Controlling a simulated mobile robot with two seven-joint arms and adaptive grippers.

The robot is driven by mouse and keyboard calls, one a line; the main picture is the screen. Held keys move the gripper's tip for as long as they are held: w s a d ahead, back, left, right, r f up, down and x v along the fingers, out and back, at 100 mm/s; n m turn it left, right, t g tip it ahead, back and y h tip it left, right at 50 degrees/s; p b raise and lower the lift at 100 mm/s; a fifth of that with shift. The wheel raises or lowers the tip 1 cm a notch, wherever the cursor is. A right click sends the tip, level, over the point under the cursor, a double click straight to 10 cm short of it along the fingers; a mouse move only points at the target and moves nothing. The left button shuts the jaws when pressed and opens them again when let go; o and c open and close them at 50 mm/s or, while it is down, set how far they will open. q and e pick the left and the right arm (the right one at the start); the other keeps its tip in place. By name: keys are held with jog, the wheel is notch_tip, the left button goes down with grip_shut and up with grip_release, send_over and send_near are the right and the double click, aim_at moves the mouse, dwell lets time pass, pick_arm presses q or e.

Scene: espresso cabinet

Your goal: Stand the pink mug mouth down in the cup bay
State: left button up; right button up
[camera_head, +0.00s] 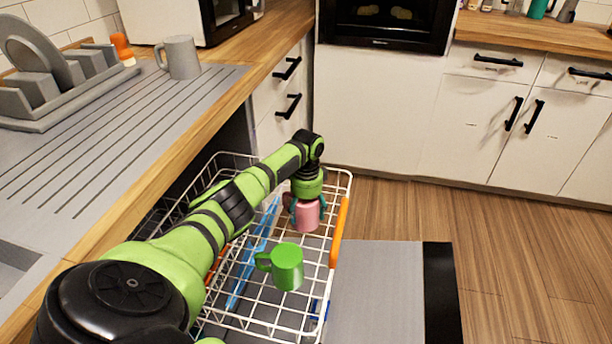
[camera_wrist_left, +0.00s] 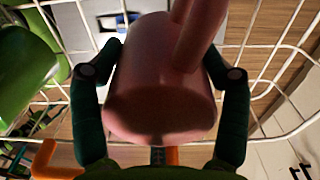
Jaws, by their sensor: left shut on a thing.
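The pink mug (camera_head: 307,216) is between the fingers of my left gripper (camera_head: 305,204), at the far right part of the white wire rack (camera_head: 262,327). In the left wrist view my left gripper (camera_wrist_left: 162,75) is shut on the sides of the pink mug (camera_wrist_left: 160,85). Its closed-looking end faces my palm, and its handle sticks out at the upper right. Its mouth is hidden, on the side away from my palm. I cannot tell whether the mug touches the rack wires. My right gripper is not in view.
A green mug (camera_head: 288,268) is in the rack, nearer than the pink one. A blue strip (camera_head: 240,281) runs along the rack, and an orange bar (camera_head: 339,232) is on its right rim. A grey mug (camera_head: 181,58) and a dish holder (camera_head: 42,92) stand on the counter.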

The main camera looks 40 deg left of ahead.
pick_arm(q)
jog(key=shift+f, duration=0.5)
dwell(0.4)
jog(key=o, duration=1.6)
jog(key=shift+r, duration=0.1)
notch_tip(320, 180, up, 12)
jog(key=shift+f, duration=0.1)
